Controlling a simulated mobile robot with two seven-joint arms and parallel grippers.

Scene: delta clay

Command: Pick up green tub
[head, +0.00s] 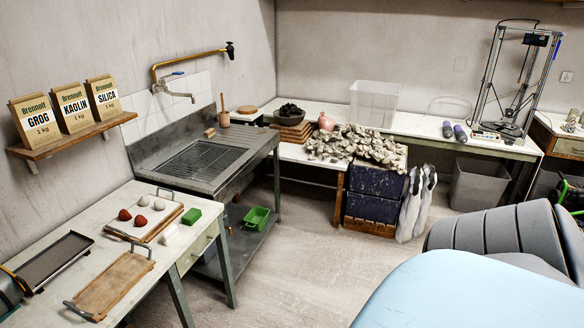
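The green tub (256,218) is a small open-topped container. It sits on the grey lower shelf under the sink unit, near the shelf's right end. A sink leg stands close to its right side. Neither of my grippers can be made out in the head view, and nothing is touching the tub.
The metal sink (205,162) overhangs the shelf. The left worktop (137,197) holds boards, trays and red and white lumps. Clay pieces (360,143) lie heaped at the back, above dark crates (371,208). The floor (310,255) before the sink is clear.

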